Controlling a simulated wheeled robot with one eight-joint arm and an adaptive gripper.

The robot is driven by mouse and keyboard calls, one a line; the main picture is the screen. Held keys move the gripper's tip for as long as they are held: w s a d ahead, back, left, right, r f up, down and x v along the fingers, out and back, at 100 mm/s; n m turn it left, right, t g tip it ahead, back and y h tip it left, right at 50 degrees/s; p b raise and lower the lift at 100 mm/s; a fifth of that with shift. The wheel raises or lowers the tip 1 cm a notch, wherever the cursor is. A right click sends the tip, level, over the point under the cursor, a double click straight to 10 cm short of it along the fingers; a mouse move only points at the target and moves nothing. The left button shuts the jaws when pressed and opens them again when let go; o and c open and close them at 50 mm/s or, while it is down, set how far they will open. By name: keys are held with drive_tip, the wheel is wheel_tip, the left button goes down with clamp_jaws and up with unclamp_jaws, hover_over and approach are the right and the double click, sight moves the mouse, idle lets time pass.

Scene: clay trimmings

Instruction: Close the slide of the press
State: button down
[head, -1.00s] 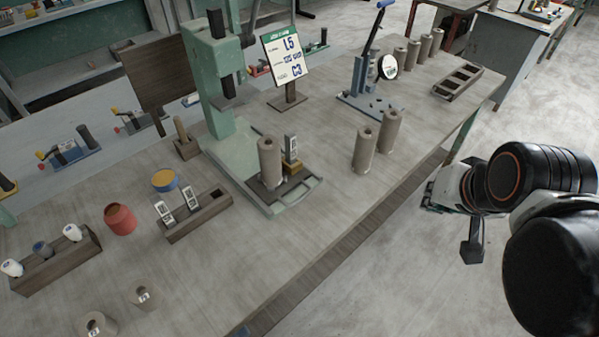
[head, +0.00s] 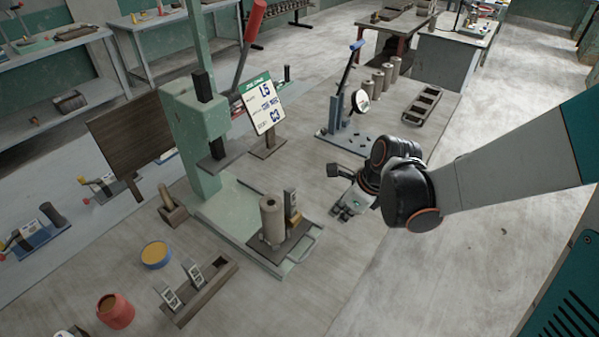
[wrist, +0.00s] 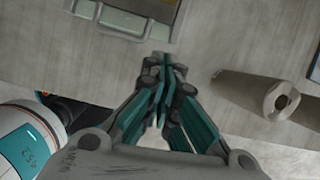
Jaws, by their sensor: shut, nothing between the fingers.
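The green press (head: 195,130) stands on the table with its ram above the base. Its slide (head: 283,265) is out toward the front, clear of the ram, with a handle bar (head: 304,250) at its front end. On the slide's dark plate stand a clay cylinder (head: 272,222) and a small block with a grey tag (head: 290,204). My gripper (head: 343,212) is over the table, right of the slide and apart from it. In the wrist view its fingers (wrist: 163,68) are together and empty, just below the slide's handle edge (wrist: 118,27).
A clay cylinder (wrist: 255,93) is right of my fingers in the wrist view. A blue-handled lever tool (head: 345,125) and several cylinders stand behind my gripper. A sign (head: 262,103) stands behind the slide.

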sight(307, 224)
drive_tip(key=shift+m, duration=0.5)
drive_tip(key=b+x, duration=0.2)
drive_tip(key=x, duration=0.3)
drive_tip(key=b+x, duration=0.1)
drive_tip(key=x, duration=0.5)
drive_tip(key=shift+a+b, duration=0.25)
drive_tip(key=shift+b, duration=0.1)
drive_tip(key=w+a, duration=0.2)
drive_tip(key=shift+a, duration=0.25)
drive_tip(key=shift+w+a+b, duration=0.3)
drive_tip(key=shift+w+r, duration=0.1)
